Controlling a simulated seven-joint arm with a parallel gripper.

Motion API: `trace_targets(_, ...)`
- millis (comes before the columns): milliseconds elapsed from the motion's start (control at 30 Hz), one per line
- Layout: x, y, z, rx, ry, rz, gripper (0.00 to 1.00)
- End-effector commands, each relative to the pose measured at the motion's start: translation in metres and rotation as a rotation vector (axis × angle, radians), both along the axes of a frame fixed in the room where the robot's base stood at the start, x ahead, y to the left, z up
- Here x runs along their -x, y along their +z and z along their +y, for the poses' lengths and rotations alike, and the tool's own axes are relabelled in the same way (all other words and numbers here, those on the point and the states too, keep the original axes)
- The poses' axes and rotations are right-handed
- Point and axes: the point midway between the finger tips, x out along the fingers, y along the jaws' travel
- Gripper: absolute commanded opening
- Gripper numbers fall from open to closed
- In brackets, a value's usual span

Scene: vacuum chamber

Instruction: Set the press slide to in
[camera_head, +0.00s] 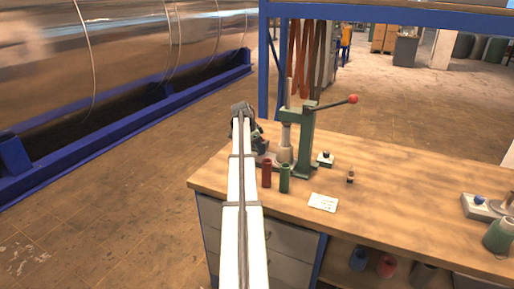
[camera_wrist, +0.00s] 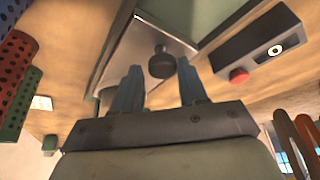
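The press (camera_head: 304,140) is green, with a lever ending in a red ball, and stands at the left end of the workbench. In the wrist view, a round dark knob (camera_wrist: 162,64) stands out from a light grey plate (camera_wrist: 150,38) set in a green frame, which appears to be the press slide. I cannot tell whether the slide is in or out. My gripper (camera_wrist: 159,70) is open, its two blue fingers apart on either side of the knob. I cannot tell whether they touch it.
A red cylinder (camera_head: 267,173) and a green cylinder (camera_head: 285,179) stand close in front of the press. A dark box with a red button (camera_wrist: 239,76) is close to the right finger. A white card (camera_head: 323,202) lies on the workbench (camera_head: 400,190), whose middle is mostly clear.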

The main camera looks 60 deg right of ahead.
Motion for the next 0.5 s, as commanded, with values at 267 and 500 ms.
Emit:
trace_targets(267, -0.0008, 0.0000, 0.0008, 0.000, 0.000, -0.001, 0.58)
trace_targets(500, -0.0026, 0.0026, 0.0013, 0.000, 0.002, -0.003, 0.58)
